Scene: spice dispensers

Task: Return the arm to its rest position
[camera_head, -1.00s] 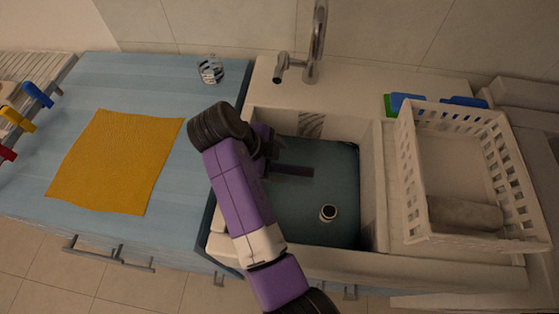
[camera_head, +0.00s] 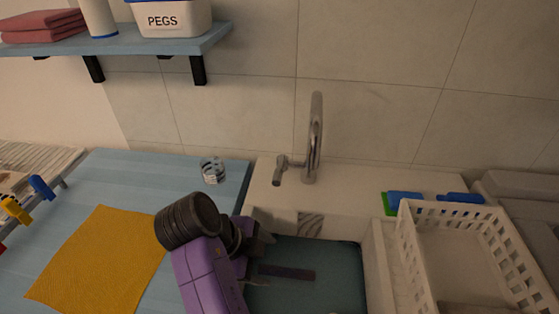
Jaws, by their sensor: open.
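My purple arm (camera_head: 205,278) reaches up from the bottom edge of the picture, with its dark round joint over the right part of the blue counter. My gripper (camera_head: 290,278) points right, over the left part of the sink (camera_head: 340,262). One dark finger shows clearly against the basin, and part of the other shows below it. The jaws are open, with nothing seen between them. The lower arm and the front of the sink are cut off by the picture's bottom edge.
A faucet (camera_head: 314,140) stands behind the sink. A glass (camera_head: 212,171) and a yellow cloth (camera_head: 95,262) are on the blue counter (camera_head: 140,185). A white basket (camera_head: 408,250) is at the right. A wall shelf (camera_head: 120,40) holding a PEGS tub (camera_head: 172,18) is at upper left.

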